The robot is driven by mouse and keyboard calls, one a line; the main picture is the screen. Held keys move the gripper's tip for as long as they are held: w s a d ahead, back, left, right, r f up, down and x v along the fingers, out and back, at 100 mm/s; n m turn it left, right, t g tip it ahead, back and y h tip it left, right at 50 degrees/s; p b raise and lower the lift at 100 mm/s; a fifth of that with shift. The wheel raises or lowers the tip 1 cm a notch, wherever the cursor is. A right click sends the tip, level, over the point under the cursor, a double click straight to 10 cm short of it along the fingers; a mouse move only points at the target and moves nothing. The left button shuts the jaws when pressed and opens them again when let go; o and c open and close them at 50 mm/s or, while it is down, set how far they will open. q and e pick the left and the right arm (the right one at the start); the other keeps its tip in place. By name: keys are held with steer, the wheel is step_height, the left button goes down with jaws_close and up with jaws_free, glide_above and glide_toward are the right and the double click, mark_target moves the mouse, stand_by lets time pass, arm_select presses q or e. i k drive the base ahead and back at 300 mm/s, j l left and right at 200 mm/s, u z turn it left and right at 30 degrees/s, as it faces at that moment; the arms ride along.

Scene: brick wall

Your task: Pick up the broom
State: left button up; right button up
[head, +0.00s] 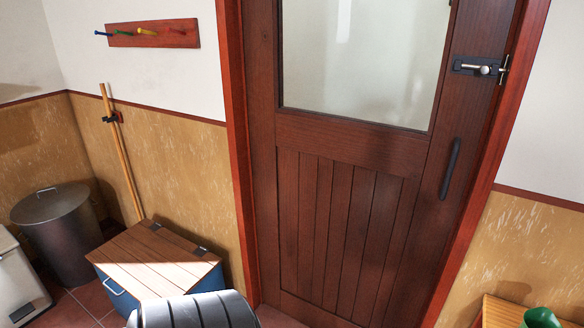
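The broom's long wooden handle (121,150) stands tilted against the tan wall at the left, in the head view. Its upper part sits at a small black wall holder (113,117). Its lower end goes behind a wooden-topped box, so the broom's head is hidden. Neither my left nor my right gripper shows in this view.
The blue box with a wooden lid (150,262) stands in front of the broom. A dark metal bin (62,235) and a pale bin (18,285) stand to its left. A closed brown door (340,225) is to the right. A peg rack (152,33) hangs above.

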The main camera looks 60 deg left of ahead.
mark_target(102, 86)
steer(key=u, duration=5.35)
steer(key=k+l+u, duration=0.15)
steer(key=k, duration=0.3)
steer(key=k+l+u, duration=0.15)
steer(key=k+l, duration=0.15)
steer(key=k, duration=0.15)
